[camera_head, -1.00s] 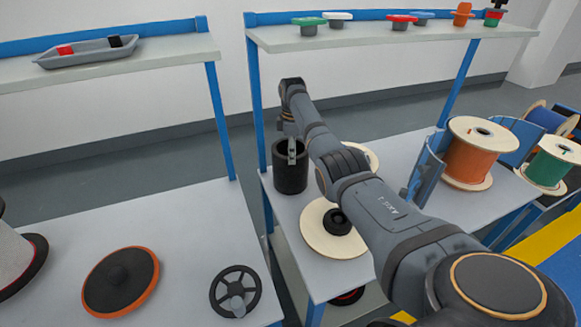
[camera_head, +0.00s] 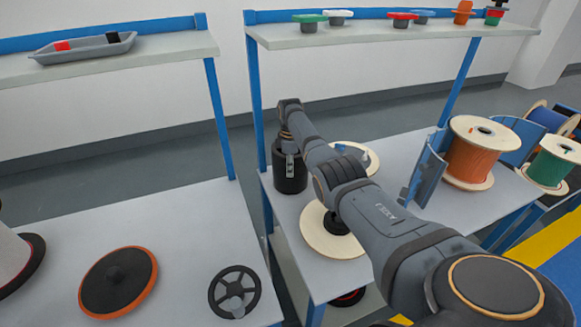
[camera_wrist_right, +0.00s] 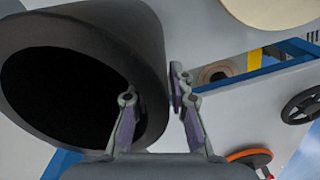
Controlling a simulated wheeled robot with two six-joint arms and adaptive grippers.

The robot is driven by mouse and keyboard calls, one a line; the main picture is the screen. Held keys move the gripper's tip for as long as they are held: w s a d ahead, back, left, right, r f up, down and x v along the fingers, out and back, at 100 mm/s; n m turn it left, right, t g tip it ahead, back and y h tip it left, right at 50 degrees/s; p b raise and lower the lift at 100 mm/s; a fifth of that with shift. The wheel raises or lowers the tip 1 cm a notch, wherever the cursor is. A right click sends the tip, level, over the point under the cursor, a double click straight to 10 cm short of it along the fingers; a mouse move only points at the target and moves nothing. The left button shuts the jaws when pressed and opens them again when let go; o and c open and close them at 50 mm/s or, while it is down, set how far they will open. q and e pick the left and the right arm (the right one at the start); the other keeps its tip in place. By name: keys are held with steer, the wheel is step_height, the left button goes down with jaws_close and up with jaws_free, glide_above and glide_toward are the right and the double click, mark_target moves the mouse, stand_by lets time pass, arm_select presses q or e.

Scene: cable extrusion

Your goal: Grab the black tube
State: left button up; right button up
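The black tube (camera_head: 294,184) stands upright at the left end of the right-hand table. My right gripper (camera_head: 288,156) points down at its top rim, one finger showing in front of the tube's near side. In the right wrist view the tube (camera_wrist_right: 120,28) fills the left side, its dark open mouth facing the camera. One finger of the right gripper (camera_wrist_right: 155,92) overlaps the mouth and the other is outside, with the tube wall between them. The fingers are apart and I see no clear grip on the wall. My left gripper is not in view.
A wooden disc (camera_head: 322,243) with a black hub lies near the tube, partly under my right arm. Blue shelf posts (camera_head: 256,110) rise close behind. An orange spool (camera_head: 471,160) stands to the right. A black handwheel (camera_head: 217,292) lies on the left table (camera_head: 180,220).

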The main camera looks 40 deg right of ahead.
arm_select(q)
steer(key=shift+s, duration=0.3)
arm_select(e)
jaws_close()
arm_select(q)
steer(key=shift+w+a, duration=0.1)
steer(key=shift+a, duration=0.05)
